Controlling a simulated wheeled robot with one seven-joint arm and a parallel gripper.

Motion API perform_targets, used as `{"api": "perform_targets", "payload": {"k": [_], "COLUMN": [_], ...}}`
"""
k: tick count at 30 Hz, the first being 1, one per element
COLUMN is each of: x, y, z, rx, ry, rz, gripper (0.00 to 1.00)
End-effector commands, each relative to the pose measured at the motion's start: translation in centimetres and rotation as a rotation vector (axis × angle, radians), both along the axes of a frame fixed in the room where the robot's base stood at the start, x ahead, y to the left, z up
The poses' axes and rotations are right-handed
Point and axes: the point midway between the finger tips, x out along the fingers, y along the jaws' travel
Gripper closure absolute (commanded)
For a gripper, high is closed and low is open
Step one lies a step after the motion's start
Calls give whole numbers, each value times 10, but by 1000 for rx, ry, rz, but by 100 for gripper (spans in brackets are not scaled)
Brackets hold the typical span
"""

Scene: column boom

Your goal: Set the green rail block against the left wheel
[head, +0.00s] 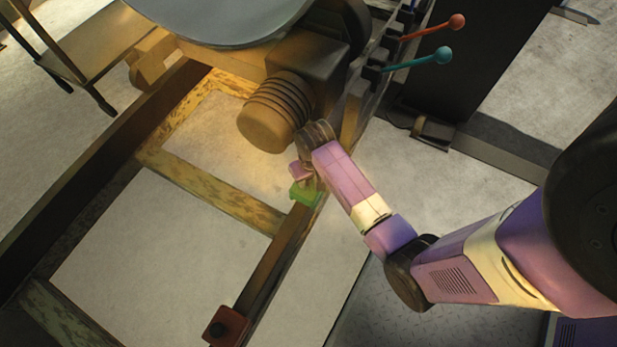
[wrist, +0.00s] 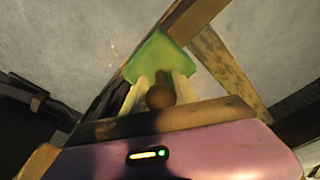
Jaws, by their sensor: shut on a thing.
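The green rail block (head: 306,194) is at the right-hand rail (head: 275,262) of a wooden frame, below the ribbed cylinder. My gripper (head: 302,176) is just above it. In the wrist view the green block (wrist: 157,54) lies beyond the fingertips, and a brown round knob (wrist: 160,96) sits between the two pale fingers (wrist: 159,85). The gripper is shut on the block by this knob. I cannot tell whether the block touches the rail. No wheel is clearly recognisable; my arm and the machinery cover part of the rail.
A red block (head: 226,328) stands on the near end of the same rail. A ribbed brown cylinder (head: 268,118) is close to my gripper. Levers with a red knob (head: 456,22) and a teal knob (head: 443,55) stick out at upper right. A grey round plate (head: 220,15) overhangs the top.

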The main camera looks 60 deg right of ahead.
Motion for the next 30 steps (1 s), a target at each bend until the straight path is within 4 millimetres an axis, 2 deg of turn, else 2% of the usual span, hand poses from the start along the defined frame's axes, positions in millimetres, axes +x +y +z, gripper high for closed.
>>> {"api": "perform_targets", "payload": {"k": [8,30], "x": [1,2], "y": [-1,-1], "z": [0,-16], "rx": [-2,-2], "ry": [-3,-3], "rz": [0,0], "gripper": [100,100]}}
